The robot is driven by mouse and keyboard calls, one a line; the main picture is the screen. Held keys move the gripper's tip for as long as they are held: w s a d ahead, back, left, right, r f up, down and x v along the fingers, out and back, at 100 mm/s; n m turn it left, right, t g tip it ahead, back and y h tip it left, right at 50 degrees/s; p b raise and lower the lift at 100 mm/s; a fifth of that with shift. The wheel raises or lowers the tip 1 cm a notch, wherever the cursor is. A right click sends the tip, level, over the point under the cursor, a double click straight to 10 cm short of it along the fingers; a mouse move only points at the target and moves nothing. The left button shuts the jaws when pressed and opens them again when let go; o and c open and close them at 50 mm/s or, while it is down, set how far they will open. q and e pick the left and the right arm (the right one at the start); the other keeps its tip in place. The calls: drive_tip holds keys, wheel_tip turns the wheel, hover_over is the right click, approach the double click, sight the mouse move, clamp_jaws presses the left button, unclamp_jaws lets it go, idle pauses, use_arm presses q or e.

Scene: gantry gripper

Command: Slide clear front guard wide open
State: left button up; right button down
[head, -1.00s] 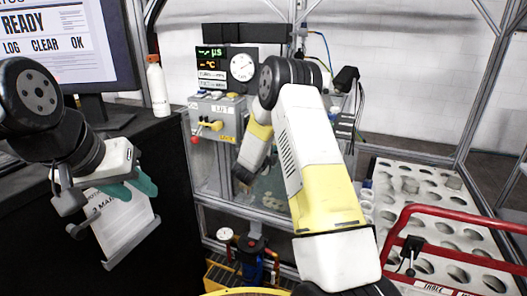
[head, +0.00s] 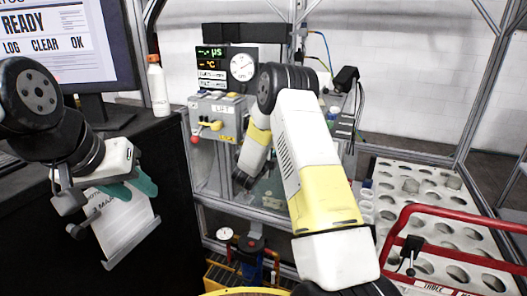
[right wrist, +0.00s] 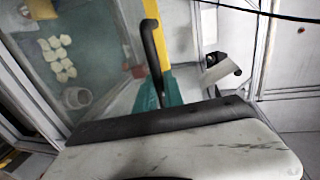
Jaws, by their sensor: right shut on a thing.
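The clear front guard (right wrist: 100,62) is a see-through panel across the front of the machine enclosure, hard to make out behind my right arm in the head view. In the right wrist view a black curved handle (right wrist: 152,45) stands at its right part. My right gripper (head: 243,180) is low at the guard's front, with teal fingers (right wrist: 170,93) shut on the handle; the grip itself is partly hidden by the gripper body. My left gripper (head: 108,190) hangs in front of the black bench, before a white printed card (head: 122,228); its jaw opening is unclear.
A control box (head: 213,115) with a red-and-yellow lever sits left of the guard. A perforated white tray (head: 420,185) and a red tube frame (head: 395,240) stand at right. A white bottle (head: 157,85) stands on the bench. Several pale round pieces (right wrist: 57,55) lie behind the guard.

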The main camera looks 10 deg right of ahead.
approach(275, 208)
drive_tip(key=x, duration=0.5)
drive_tip(key=shift+f, duration=0.15)
drive_tip(key=c, duration=1.5)
unclamp_jaws()
drive_tip(key=shift+d, duration=0.1)
drive_tip(key=shift+o, duration=0.2)
drive_tip(key=v, duration=0.7)
drive_tip(key=shift+s+a, duration=0.2)
drive_tip(key=shift+s, duration=0.1)
